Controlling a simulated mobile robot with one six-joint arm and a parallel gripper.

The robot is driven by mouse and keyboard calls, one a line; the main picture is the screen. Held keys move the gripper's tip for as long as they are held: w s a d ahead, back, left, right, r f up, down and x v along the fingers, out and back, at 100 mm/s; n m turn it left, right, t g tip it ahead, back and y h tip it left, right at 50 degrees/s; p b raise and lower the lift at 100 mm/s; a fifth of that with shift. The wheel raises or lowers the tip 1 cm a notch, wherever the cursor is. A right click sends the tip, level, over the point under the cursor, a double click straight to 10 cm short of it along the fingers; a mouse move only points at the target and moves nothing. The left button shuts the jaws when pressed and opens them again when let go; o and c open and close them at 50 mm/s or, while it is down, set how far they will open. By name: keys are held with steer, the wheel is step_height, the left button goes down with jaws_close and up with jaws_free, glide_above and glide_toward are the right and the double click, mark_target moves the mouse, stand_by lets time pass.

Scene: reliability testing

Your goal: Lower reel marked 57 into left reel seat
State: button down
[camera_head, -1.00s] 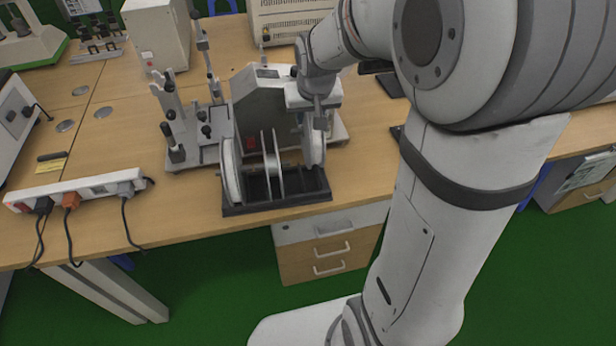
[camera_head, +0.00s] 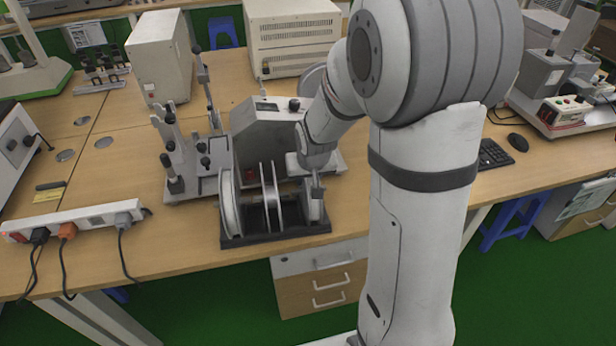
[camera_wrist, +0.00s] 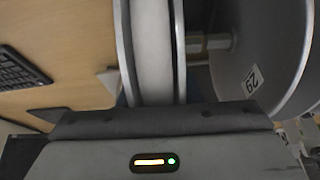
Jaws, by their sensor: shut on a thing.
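My gripper (camera_head: 316,188) is shut on a pale reel, held at the right end of the dark reel stand (camera_head: 285,237) on the bench. In the wrist view the held reel (camera_wrist: 152,50) shows a white core between two grey flanges, upright above the jaw plate. Its mark is not visible, and I cannot tell whether its lower rim touches the stand. Another reel flange (camera_wrist: 240,50) stands to its right in the wrist view, with a label that seems to read 29. In the head view, upright pale discs (camera_head: 229,205) fill the stand's left and middle parts.
A grey machine (camera_head: 258,128) stands right behind the stand, close to my wrist. Rods and clamps (camera_head: 185,165) stand to its left. A power strip (camera_head: 75,220) with cables lies at the bench's left. A keyboard (camera_head: 493,154) and mouse (camera_head: 517,142) are at right.

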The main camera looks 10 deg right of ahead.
steer(key=shift+f, duration=0.15)
steer(key=c, duration=1)
jaws_free()
steer(key=shift+c, duration=0.2)
